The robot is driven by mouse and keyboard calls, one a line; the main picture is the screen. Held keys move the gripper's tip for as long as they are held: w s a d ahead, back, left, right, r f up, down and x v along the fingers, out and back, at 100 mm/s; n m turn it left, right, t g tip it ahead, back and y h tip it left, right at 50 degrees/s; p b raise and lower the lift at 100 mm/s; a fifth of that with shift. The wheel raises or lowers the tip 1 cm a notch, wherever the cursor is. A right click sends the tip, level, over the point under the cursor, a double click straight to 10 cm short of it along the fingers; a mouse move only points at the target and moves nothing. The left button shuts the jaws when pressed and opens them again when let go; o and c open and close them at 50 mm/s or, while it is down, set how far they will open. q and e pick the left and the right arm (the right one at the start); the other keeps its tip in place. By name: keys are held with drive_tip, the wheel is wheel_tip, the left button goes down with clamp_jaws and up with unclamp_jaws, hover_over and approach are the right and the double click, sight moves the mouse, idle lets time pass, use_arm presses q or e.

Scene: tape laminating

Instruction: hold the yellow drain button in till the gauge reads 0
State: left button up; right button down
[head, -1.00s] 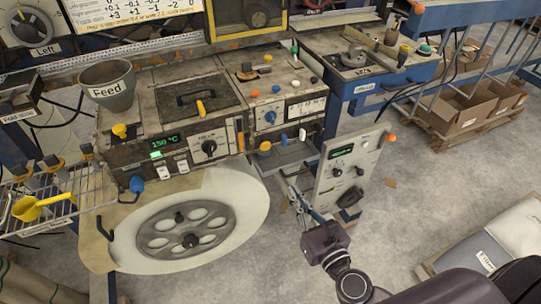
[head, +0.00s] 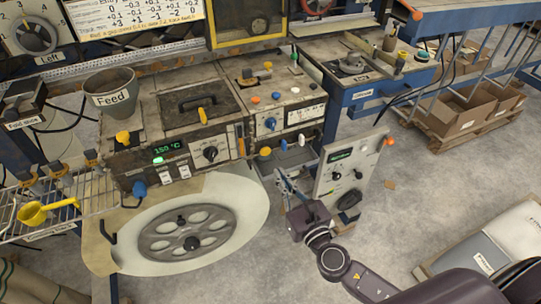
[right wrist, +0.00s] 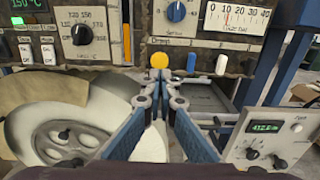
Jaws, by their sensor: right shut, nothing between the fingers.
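The yellow drain button (right wrist: 158,60) is a round knob low on the front of the machine, left of a blue and a white knob. It also shows in the head view (head: 265,152). The gauge (right wrist: 236,17) is a white scale above it, its red needle near the 10 mark. My right gripper (right wrist: 157,92) is shut and empty, its fingertips just below the button in the wrist picture. They look apart from it. In the head view, my right gripper (head: 280,180) is below and right of the button. My left gripper is not in view.
A grey control box (head: 345,175) with a green display stands close to the right of my gripper. A large pale roll (head: 235,205) is at the left, below the heater unit reading 150 °C. A small tray (right wrist: 200,97) lies behind the fingers. Open floor is at the right.

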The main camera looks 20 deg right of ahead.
sight(267, 151)
drive_tip(key=w, duration=0.4)
drive_tip(key=w+p, duration=0.1)
drive_tip(key=w, duration=0.2)
drive_tip(key=shift+w+a, duration=0.1)
drive_tip(key=shift+a, duration=0.3)
drive_tip(key=shift+w, duration=0.1)
drive_tip(key=shift+w, duration=0.75)
drive_tip(key=shift+r, duration=0.25)
idle(1.5)
